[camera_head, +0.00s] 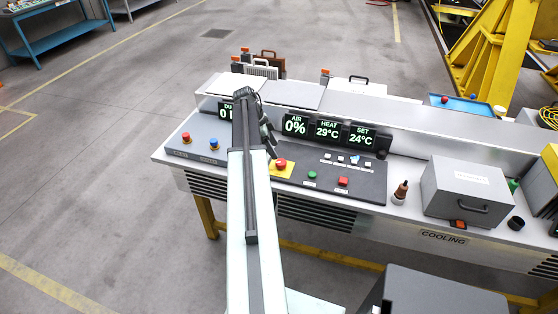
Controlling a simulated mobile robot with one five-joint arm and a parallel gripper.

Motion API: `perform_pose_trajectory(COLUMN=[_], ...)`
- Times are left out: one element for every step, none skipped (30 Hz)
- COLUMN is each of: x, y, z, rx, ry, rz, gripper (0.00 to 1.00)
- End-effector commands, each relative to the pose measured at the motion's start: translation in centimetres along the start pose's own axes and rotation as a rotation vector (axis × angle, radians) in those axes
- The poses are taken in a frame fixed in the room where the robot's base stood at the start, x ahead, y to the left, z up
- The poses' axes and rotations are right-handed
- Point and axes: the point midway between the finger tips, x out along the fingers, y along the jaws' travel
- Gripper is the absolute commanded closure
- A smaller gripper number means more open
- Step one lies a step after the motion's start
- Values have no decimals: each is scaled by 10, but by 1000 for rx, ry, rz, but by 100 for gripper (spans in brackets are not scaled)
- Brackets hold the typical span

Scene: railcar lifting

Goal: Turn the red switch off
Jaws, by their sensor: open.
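Several red controls sit on the console (320,178). A red rocker-like switch (459,224) is on the front edge at right, above the "COOLING" label. A red mushroom button (281,163) stands on a yellow plate, a red square button (343,181) is right of it, and a red round button (186,137) is on the left panel. I cannot tell the on or off state of any. My gripper (271,148) is open, just above and behind the mushroom button; contact cannot be told. My arm hides part of the console and the leftmost display.
Displays (328,130) read AIR 0%, HEAT 29°C, SET 24°C. A green button (312,175) and a blue button (214,144) are on the panels. A grey box (468,190) and a brown bottle (400,192) stand at right. Floor at left is clear.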

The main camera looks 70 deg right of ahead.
Motion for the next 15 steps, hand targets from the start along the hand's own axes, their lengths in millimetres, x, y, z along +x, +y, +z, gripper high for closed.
perform_pose_trajectory(x=[6, 9, 14, 18, 23, 30, 36, 41, 49, 55, 60, 66, 70, 74, 77], y=[0, 0, 0, 0, 0, 0, 0, 0, 0, 0, 0, 0, 0, 0, 0], z=[1, 2, 2, 3, 3, 4, 4, 4, 5, 5, 5, 5, 5, 5, 4], rx=[-1, -1, -1, -2, -2, -2, -2, -2, -2, -3, -3, -3, -4, -4, -5], ry=[0, 0, 0, 0, -1, -1, -1, -1, -1, -1, -1, -1, -1, -1, -1], rz=[0, 0, 0, 0, 0, 0, 0, -1, -1, -1, -1, -1, -2, -2, -2], gripper=[37, 37, 37, 37, 37, 37, 37, 37, 37, 37, 37, 37, 37, 37, 37])
